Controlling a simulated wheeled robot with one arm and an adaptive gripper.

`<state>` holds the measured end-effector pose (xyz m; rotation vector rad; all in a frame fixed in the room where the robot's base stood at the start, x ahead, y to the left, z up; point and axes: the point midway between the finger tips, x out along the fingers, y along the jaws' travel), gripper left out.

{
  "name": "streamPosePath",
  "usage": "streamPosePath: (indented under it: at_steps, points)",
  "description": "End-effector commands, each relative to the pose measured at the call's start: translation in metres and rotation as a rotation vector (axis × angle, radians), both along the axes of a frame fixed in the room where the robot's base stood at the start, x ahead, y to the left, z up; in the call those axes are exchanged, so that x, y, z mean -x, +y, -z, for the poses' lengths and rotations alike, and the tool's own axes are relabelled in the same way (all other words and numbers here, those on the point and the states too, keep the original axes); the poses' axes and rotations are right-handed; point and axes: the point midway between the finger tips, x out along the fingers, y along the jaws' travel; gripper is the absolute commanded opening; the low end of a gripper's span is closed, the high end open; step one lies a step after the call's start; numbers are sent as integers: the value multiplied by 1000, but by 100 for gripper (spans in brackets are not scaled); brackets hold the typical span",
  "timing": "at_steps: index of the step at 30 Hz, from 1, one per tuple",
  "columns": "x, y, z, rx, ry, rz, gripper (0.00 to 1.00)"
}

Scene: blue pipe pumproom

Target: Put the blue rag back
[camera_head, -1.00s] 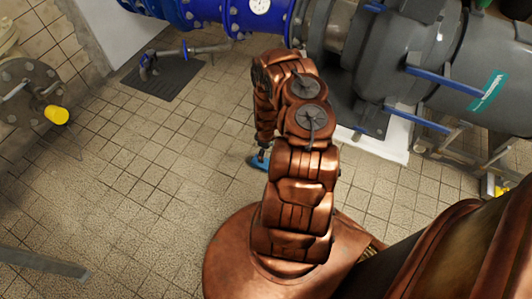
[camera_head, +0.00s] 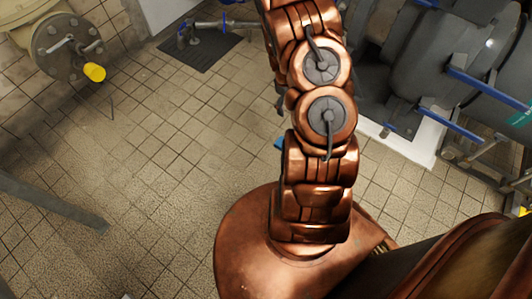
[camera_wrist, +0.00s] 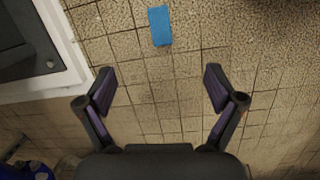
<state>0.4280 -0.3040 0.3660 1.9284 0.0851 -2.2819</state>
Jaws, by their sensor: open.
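The blue rag (camera_wrist: 160,26) lies flat on the tiled floor at the top middle of the wrist view. It looks like a small rectangle. In the head view only a small blue patch (camera_head: 279,143) shows at the left edge of my arm; the arm hides the rest. My gripper (camera_wrist: 159,85) is open and empty in the wrist view, its two fingers spread wide. The rag lies beyond the fingertips, between their lines, and apart from them. The gripper cannot be made out clearly in the head view.
A grey pump (camera_head: 440,70) on a pale plinth (camera_head: 405,145) stands at the right. A dark floor mat (camera_head: 200,45) lies at the back. A flanged valve with a yellow cap (camera_head: 94,72) is at the left. A grey bar (camera_head: 50,205) crosses the lower left. The middle floor is clear.

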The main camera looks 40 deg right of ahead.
Motion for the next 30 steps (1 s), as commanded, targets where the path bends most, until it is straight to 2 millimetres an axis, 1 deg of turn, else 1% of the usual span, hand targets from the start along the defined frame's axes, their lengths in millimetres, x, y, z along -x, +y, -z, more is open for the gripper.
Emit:
streamPosePath:
  at_steps: [1,3,8,9,14,20,24,30]
  points:
    - [-2,7,-18,8,0,8,93]
    - [-1,17,-39,12,7,26,93]
    - [5,44,-84,19,22,63,93]
    - [6,51,-96,20,23,71,93]
    - [16,83,-138,20,32,104,93]
    - [36,126,-186,12,39,140,93]
    - [55,157,-215,2,49,158,93]
    - [88,200,-251,-16,62,174,93]
